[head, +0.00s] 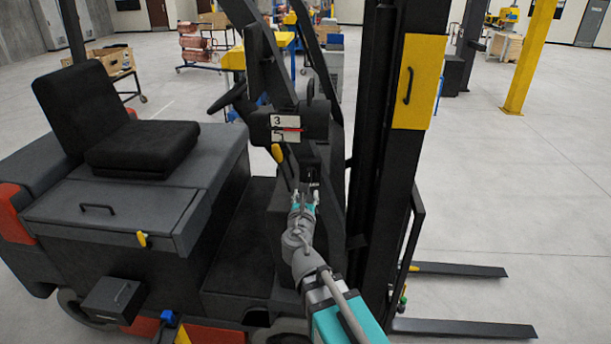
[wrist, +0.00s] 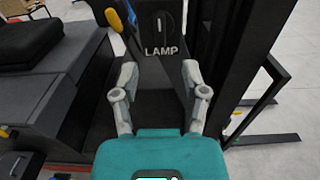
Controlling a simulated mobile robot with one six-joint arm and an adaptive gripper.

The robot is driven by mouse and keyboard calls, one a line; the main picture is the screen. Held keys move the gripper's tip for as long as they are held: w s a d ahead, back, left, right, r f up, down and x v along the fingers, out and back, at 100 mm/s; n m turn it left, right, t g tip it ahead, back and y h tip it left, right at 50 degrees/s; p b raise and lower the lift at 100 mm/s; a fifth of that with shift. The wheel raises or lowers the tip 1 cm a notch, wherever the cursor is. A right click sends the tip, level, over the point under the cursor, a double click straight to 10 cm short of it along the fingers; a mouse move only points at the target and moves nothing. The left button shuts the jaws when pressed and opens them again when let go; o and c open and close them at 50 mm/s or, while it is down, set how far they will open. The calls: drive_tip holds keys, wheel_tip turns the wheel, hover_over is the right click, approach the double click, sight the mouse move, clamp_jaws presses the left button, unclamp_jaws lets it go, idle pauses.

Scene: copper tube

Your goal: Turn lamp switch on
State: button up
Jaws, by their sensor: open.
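The lamp switch (wrist: 159,22) is a small dark knob with a light upright mark on a dark panel, above the white word LAMP (wrist: 162,50) in the wrist view. My gripper (wrist: 158,72) is open and empty, its two grey fingers spread below and to either side of the label. The switch lies beyond the fingertips, and no contact shows. In the head view my gripper (head: 304,190) reaches toward the forklift's front console (head: 300,140). The switch is too small to make out there.
A yellow-handled lever (wrist: 113,19) stands just left of the switch. The dark mast (head: 375,140) rises close on the right, with forks (head: 460,328) low beyond it. The seat (head: 140,147) is at left. Open floor lies right of the forklift.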

sight(309, 176)
drive_tip(key=w, duration=1)
drive_tip(key=shift+w+d, duration=0.15)
drive_tip(key=shift+w, duration=0.05)
clamp_jaws()
